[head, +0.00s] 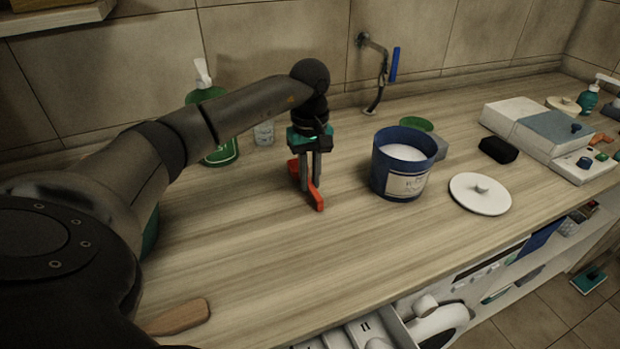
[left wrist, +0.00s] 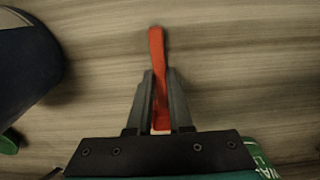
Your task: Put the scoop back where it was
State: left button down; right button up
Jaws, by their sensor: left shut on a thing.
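The red scoop (head: 317,199) is at the wooden counter's surface, left of the blue canister; I cannot tell whether it rests on the counter. My left gripper (head: 310,180) points down and is shut on the scoop. In the left wrist view the scoop's red handle (left wrist: 157,60) sticks out beyond the fingers (left wrist: 160,95), and its other end is mostly hidden between them. The blue canister (head: 385,177) stands open, filled with white powder. Its edge shows at the left of the left wrist view (left wrist: 25,70). My right gripper is not in view.
A white lid with a knob (head: 480,194) lies right of the canister. A green pump bottle (head: 222,150) and a clear glass (head: 264,134) stand behind my left arm. A black object (head: 498,150) and boxes (head: 550,130) are farther right. Counter in front of the gripper is clear.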

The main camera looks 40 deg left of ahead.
aim_at(310, 183)
pick_arm(q)
jog(key=shift+f, duration=0.15)
jog(key=c, duration=0.8)
grip_release()
jog(key=shift+c, duration=0.2)
notch_tip(310, 183, up, 12)
jog(key=p, duration=0.1)
jog(key=shift+r+p, duration=0.2)
jog(key=shift+p, duration=0.2)
jog(key=shift+w, duration=0.1)
